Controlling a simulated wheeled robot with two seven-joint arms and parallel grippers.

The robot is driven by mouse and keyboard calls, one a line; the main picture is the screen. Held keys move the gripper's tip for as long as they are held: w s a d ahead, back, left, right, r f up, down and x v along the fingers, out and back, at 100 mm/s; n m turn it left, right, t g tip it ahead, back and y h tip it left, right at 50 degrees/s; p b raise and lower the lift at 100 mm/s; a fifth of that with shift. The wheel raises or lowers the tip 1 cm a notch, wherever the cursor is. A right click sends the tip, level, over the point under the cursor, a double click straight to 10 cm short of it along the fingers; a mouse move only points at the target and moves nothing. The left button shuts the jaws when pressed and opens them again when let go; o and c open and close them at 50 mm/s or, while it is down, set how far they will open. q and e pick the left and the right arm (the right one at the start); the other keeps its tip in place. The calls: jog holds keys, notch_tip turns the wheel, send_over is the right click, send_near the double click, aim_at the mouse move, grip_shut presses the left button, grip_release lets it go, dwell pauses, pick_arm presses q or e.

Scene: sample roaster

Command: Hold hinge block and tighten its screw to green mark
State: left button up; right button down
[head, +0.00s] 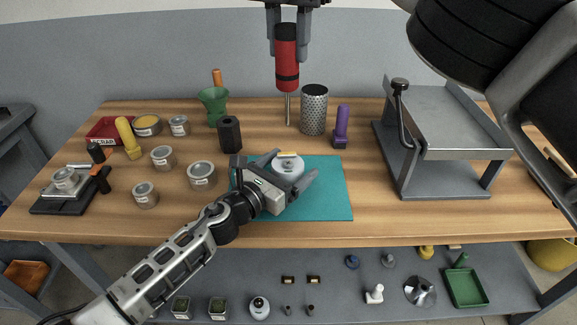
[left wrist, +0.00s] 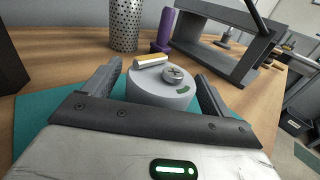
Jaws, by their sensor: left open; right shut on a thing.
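The hinge block (head: 287,167) is a round, light grey piece on the teal mat (head: 328,205). In the left wrist view the hinge block (left wrist: 158,92) carries a cross-slot screw (left wrist: 174,75), a green mark (left wrist: 183,89) on its top and a tan and white piece (left wrist: 151,61). My left gripper (head: 292,166) is open, with its fingers on either side of the block; contact cannot be told. My right gripper (head: 288,35) is shut on a red screwdriver (head: 287,68), which hangs upright, tip down, above and behind the block.
A perforated metal cylinder (head: 314,110) and a purple-handled tool (head: 341,128) stand behind the mat. A grey metal stand (head: 445,140) is at the right. A black block (head: 230,134) and several tins (head: 202,175) stand left of the mat. The front right mat is clear.

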pick_arm(q)
jog(key=shift+r, duration=0.25)
dwell(0.3)
jog(key=c, duration=1.1)
jog(key=shift+c, duration=0.2)
